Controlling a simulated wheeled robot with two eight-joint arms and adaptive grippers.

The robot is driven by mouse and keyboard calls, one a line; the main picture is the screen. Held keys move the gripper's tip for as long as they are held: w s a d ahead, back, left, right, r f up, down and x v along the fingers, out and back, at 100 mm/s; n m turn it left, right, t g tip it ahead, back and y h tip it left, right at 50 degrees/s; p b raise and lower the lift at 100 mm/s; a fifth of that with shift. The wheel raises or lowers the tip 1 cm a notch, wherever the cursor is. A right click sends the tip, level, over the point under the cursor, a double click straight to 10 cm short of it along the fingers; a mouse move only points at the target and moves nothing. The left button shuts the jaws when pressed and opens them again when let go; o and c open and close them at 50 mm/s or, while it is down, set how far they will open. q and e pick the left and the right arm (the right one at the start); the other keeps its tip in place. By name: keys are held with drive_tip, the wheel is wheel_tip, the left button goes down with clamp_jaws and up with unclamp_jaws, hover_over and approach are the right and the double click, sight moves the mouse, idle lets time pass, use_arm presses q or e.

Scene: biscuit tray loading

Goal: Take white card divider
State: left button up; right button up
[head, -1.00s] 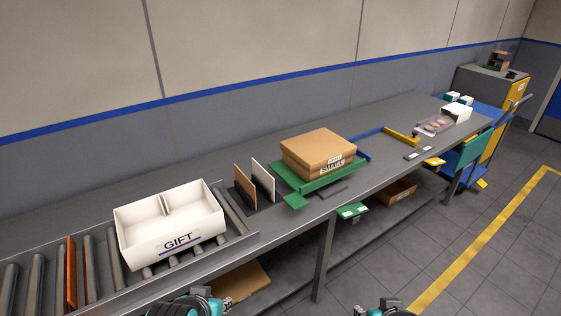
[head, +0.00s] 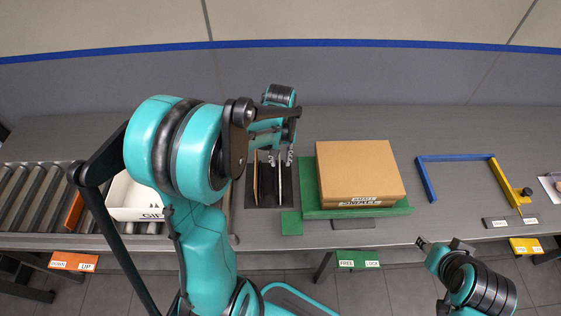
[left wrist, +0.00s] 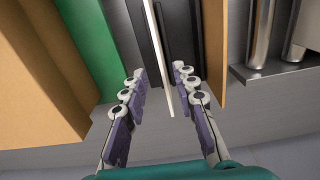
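The white card divider (head: 281,184) stands upright in a dark rack (head: 267,212) on the bench, to the right of a brown divider (head: 256,182). My left gripper (head: 275,158) is above the rack, open. In the left wrist view the white divider (left wrist: 158,60) shows edge-on between the two open fingers (left wrist: 160,92), with gaps on both sides; the brown divider (left wrist: 214,50) is to the right of it. I cannot tell the fingers' exact height against the card. My right gripper (head: 441,244) is at the front right, off the bench; its finger state is unclear.
A brown carton (head: 358,170) sits on a green platform (head: 308,184) just right of the rack. The white GIFT box (head: 125,212) on the roller conveyor (head: 30,200) is partly hidden by my left arm. Blue and yellow guides (head: 455,158) lie further right.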

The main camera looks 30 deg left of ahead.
use_arm(q)
wheel_tip(320, 180, down, 8)
drive_tip(key=b, duration=0.3)
drive_tip(key=shift+s+r, duration=0.1)
drive_tip(key=shift+s, duration=0.05)
clamp_jaws()
